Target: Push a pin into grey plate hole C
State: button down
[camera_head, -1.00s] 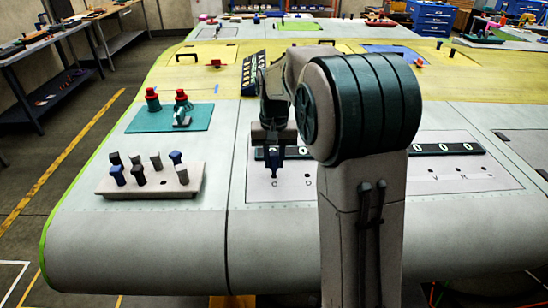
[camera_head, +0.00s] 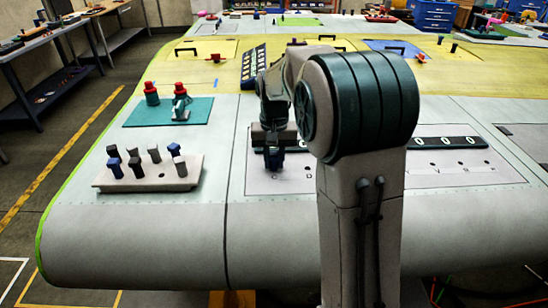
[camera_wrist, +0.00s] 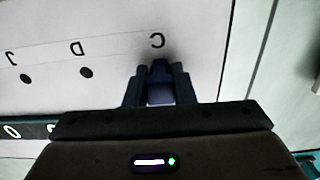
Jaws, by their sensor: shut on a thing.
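My gripper (camera_wrist: 158,82) is shut on a dark blue pin (camera_wrist: 158,69), which is mostly hidden between the fingers. In the wrist view they are right beside the letter C on the grey plate (camera_wrist: 105,95). Hole C itself is hidden behind the gripper and pin, so I cannot tell how far the pin is in it. Holes D (camera_wrist: 86,72) and J (camera_wrist: 25,78) show open and empty. In the head view my gripper (camera_head: 273,160) is low over the left part of the grey plate (camera_head: 452,178).
A grey pin rack (camera_head: 180,178) with several dark, blue and grey pins stands left of the plate. Behind it a teal mat (camera_head: 145,116) holds red-topped items. A black numbered strip (camera_head: 448,143) runs along the plate behind the holes. The wing surface in front is clear.

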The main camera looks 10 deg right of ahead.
jog(key=shift+f, duration=0.1)
jog(key=c, duration=1.1)
grip_release()
jog(key=shift+c, duration=0.2)
notch_tip(320, 180, up, 14)
jog(key=shift+b, duration=0.35)
notch_tip(320, 180, up, 7)
jog(key=p, duration=0.6)
jog(key=shift+p, duration=0.4)
jog(key=shift+f, duration=0.1)
